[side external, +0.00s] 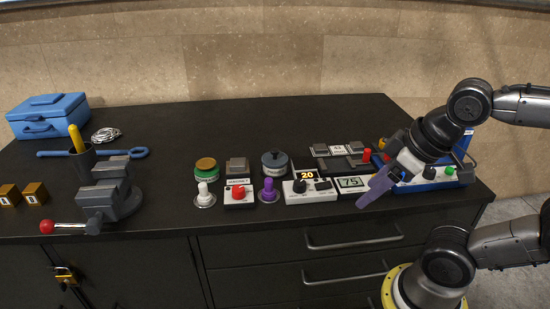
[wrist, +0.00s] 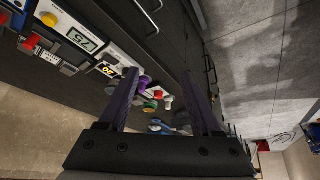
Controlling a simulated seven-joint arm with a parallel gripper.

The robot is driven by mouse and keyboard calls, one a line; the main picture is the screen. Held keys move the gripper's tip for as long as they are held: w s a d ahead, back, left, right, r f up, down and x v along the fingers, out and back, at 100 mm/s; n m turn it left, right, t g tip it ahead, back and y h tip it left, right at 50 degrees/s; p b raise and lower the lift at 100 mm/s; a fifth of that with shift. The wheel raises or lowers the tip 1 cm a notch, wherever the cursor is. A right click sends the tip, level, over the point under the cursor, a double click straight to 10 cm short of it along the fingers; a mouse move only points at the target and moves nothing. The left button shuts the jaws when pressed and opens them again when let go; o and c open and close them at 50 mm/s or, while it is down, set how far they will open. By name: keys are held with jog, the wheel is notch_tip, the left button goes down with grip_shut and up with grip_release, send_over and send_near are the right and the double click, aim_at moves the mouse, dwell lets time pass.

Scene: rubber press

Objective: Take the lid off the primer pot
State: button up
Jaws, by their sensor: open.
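A dark grey round pot (side external: 275,164) with a small knob on its lid stands upright mid-bench in the side view, lid on. It looks like the primer pot, though I see no label. A jar with a brown top and green band (side external: 207,168) stands to its left; it also shows small in the wrist view (wrist: 150,105). My gripper (side external: 368,197) has purple fingers and is off to the right of the pot, above the bench's front edge. In the wrist view my gripper (wrist: 160,73) is open, with nothing held between the fingers.
A red-button box (side external: 238,194) and white knob (side external: 204,195) stand in front left. A vise (side external: 108,192) is farther left.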

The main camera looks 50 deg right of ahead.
jog(key=w+d+r+n+g, duration=0.2)
jog(key=w+d+r+n, duration=0.1)
jog(key=w+r+n, duration=1.15)
jog(key=n+g, duration=0.3)
send_over(275, 150)
jog(key=shift+m, duration=0.25)
jog(key=f, duration=1.9)
jog(key=shift+w+d, duration=0.3)
jog(key=shift+d, duration=0.05)
jog(key=shift+s+a+f, duration=0.1)
jog(key=shift+a+f, duration=0.05)
jog(key=shift+f, duration=1.35)
jog(key=shift+s+a+f, duration=0.1)
jog(key=shift+f, duration=1.35)
